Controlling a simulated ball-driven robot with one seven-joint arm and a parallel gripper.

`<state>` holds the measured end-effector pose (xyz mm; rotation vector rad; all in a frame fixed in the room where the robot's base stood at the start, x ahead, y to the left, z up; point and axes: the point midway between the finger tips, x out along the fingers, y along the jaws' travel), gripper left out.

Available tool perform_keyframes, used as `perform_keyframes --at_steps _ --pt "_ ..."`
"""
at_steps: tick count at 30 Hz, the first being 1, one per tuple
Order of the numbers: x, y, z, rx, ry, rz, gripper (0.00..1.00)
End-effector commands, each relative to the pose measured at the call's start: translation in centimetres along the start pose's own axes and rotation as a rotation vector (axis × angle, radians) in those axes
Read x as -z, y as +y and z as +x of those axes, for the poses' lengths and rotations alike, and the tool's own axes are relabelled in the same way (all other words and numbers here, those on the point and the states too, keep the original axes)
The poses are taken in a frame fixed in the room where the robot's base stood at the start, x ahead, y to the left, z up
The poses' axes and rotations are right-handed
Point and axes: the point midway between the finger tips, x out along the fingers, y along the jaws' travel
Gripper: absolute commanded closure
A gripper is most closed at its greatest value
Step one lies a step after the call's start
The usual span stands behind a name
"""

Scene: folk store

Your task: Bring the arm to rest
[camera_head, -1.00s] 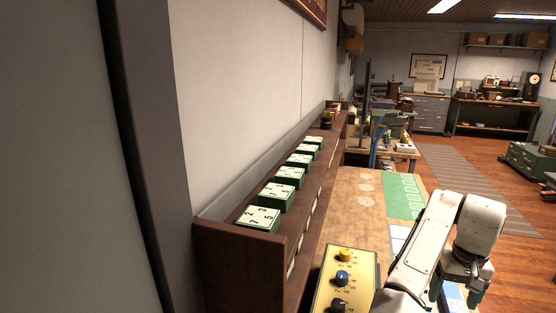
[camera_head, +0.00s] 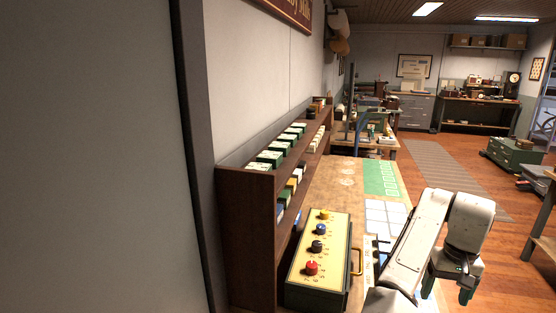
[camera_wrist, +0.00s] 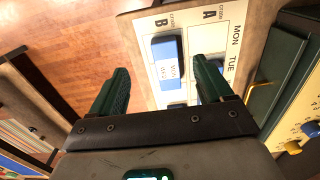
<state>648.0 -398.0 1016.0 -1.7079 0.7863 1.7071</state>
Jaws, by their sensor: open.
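My white arm reaches in from the lower right of the head view. My gripper (camera_head: 447,288) hangs at its end, fingers down, beside the right edge of the workbench (camera_head: 335,183). In the wrist view my gripper (camera_wrist: 160,88) shows two green fingers spread apart with nothing held between them. Beyond the fingers lies a light chart (camera_wrist: 205,35) marked A, B, MON and TUE. A blue block with a white label (camera_wrist: 168,62) lies on the chart, seen between the fingers but apart from them.
A green box with coloured knobs (camera_head: 305,293) and a yellow handle stands on the near bench. A wooden shelf (camera_head: 245,215) with several green boxes runs along the left wall. The wooden floor (camera_head: 478,163) is open to the right. A dark table (camera_head: 541,225) stands at the right edge.

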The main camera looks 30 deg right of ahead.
Motion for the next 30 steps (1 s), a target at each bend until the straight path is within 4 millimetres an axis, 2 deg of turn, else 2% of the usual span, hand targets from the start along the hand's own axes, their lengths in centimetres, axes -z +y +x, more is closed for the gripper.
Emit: perform_keyframes --at_steps 10,20,26,30 --pt "-0.7 0.5 1.2 -0.067 0.036 -0.016 0.21" --pt "-2.0 0.5 3.2 -0.168 0.103 -0.073 0.21" --pt "-4.2 -0.7 5.5 -0.243 0.17 -0.181 0.21" --pt "-6.7 -2.6 7.8 -0.268 0.213 -0.296 0.21"
